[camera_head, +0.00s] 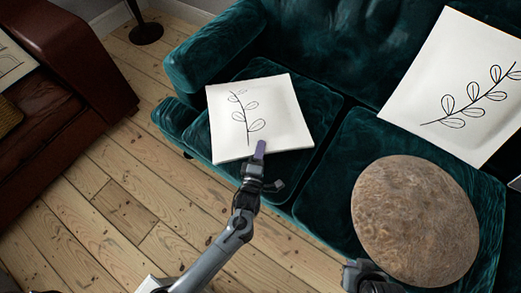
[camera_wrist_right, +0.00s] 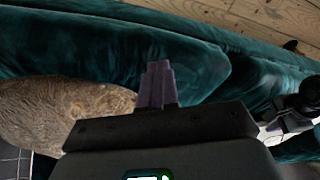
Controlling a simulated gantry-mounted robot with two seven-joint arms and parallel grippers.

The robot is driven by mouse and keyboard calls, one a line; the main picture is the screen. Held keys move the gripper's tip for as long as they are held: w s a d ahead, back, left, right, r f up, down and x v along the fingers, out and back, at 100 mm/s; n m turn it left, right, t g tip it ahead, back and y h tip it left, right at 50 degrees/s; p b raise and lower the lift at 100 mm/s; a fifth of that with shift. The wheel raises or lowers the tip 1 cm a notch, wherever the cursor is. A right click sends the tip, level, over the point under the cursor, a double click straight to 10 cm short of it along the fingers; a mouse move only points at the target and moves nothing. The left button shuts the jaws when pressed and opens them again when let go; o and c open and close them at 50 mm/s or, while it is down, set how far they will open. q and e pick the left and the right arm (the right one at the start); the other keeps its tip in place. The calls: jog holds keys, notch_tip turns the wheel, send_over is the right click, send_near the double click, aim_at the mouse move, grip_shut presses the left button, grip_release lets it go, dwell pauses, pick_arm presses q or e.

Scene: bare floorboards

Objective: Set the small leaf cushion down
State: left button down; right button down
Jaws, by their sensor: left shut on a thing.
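The small leaf cushion (camera_head: 275,110), white with a black leaf sprig, is over the left seat of the teal sofa (camera_head: 345,150) in the head view. Whether it rests fully on the seat I cannot tell. My left gripper (camera_head: 260,150) is shut on its front edge. My right gripper (camera_head: 365,276) is low in the head view, beside the round brown cushion. In the right wrist view its fingers (camera_wrist_right: 157,85) are together with nothing between them. My left arm shows at the right of that view.
A larger white leaf cushion (camera_head: 462,85) leans at the sofa's right back. A round brown cushion (camera_head: 415,222) lies on the right seat and shows in the wrist view (camera_wrist_right: 60,110). A dark red armchair (camera_head: 70,65) stands left. The floorboards (camera_head: 120,205) between are clear.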

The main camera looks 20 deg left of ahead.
pick_arm(q)
jog(key=c, duration=1.4)
grip_release()
jog(key=shift+f, duration=0.1)
jog(key=shift+c, duration=0.2)
jog(key=o, duration=0.4)
jog(key=shift+s+r+p, duration=0.2)
jog(key=shift+s+p, duration=0.2)
jog(key=shift+s, duration=0.2)
jog(key=s+p, duration=0.1)
jog(key=s, duration=0.2)
jog(key=s+p, duration=0.1)
jog(key=s, duration=0.2)
jog(key=s+d+p, duration=0.1)
jog(key=s, duration=0.2)
jog(key=shift+s+d+p, duration=0.1)
jog(key=shift+s+p, duration=0.2)
jog(key=shift+p, duration=0.05)
jog(key=shift+s+d+f, duration=0.1)
jog(key=shift+s+f, duration=0.05)
jog(key=shift+s, duration=0.4)
